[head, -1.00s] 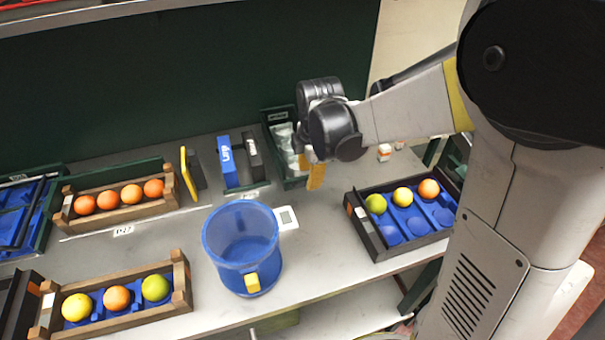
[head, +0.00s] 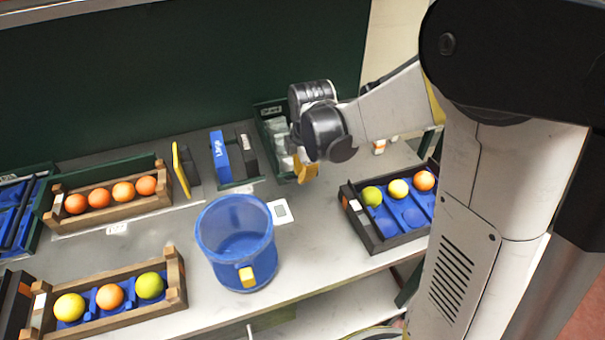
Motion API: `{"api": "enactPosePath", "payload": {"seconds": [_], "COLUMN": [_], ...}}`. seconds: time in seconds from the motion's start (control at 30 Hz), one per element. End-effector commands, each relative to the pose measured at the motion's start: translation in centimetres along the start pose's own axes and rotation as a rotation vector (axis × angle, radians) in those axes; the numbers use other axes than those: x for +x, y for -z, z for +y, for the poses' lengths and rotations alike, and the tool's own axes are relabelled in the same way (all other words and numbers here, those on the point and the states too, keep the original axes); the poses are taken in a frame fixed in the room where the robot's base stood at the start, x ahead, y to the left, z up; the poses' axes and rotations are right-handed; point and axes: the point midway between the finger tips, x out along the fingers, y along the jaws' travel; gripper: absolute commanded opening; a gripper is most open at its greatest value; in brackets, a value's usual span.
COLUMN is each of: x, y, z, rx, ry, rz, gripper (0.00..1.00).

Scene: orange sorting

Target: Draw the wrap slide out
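My gripper (head: 304,172), with orange-yellow fingers, hangs over the back right of the table. It is beside the front right end of a dark green bin (head: 265,112) holding pale, clear-wrapped packets (head: 282,140). Whether the fingers touch the bin or packets is hidden by the wrist, and their gap cannot be made out. Nothing is plainly marked as the wrap slide.
A blue bucket (head: 235,240) with a yellow tab stands mid-table. Wooden crates of fruit (head: 165,203) (head: 177,290) are at left, a black fruit tray (head: 378,238) at right. Upright blue (head: 219,158) and yellow (head: 181,170) pieces stand behind. Free tabletop lies right of the bucket.

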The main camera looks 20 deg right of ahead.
Motion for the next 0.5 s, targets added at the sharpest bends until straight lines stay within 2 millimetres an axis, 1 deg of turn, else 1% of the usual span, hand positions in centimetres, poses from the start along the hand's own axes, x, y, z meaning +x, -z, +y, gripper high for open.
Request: {"api": "enactPosePath", "payload": {"seconds": [0.17,0.27,0.37,0.47,0.5], "x": [0.1,-0.1,-0.3,-0.7,-0.9], "y": [0.0,0.0,0.0,0.1,0.1], "z": [-0.4,-1.1,-2.3,-4.2,-5.1], "rx": [0.0,0.0,0.0,0.0,0.0], "ry": [0.002,0.002,0.002,0.003,0.003], "rz": [0.0,0.0,0.0,0.0,0.0], "gripper": [0.0,0.0,0.0,0.0,0.0]}}
